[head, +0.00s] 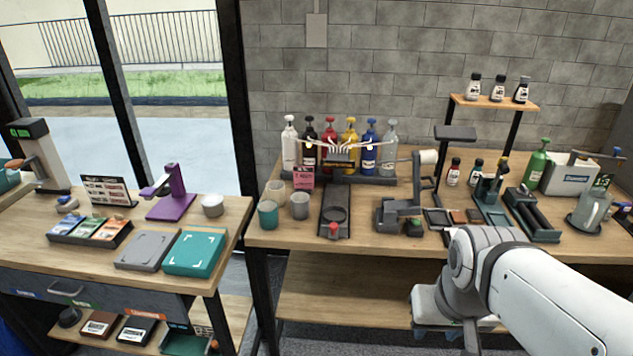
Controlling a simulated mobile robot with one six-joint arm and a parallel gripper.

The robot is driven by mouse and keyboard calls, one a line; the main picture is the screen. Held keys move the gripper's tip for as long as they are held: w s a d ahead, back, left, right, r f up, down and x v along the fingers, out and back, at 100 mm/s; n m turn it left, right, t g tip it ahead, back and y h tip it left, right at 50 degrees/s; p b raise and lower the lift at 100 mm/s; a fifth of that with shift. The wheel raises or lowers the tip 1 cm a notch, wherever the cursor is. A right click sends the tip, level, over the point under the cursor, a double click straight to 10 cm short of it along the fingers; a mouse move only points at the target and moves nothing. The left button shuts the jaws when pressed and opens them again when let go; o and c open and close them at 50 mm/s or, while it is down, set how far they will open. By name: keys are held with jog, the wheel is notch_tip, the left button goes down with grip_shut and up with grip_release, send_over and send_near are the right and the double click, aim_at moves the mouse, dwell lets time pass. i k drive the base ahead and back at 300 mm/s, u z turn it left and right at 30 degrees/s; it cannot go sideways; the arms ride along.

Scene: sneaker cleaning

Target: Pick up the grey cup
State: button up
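A grey cup (300,206) stands upright on the left end of the right-hand wooden bench. A teal cup (268,217) stands just to its left, and another greyish cup (275,191) stands behind them. My arm reaches in from the lower right. My gripper (465,338) is at its low end, in front of the bench's lower shelf, well to the right of and below the cups in the picture. Its fingers are mostly hidden or cut off by the bottom edge, so I cannot see whether they are open or shut.
Several pump bottles (328,146) stand behind the cups. The left table (100,255) is separated from the bench by a gap.

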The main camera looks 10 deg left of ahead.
aim_at(299, 200)
jog(key=z, duration=1.15)
jog(key=i, duration=1.15)
jog(key=u, duration=2.9)
jog(key=i, duration=1)
jog(key=z, duration=0.05)
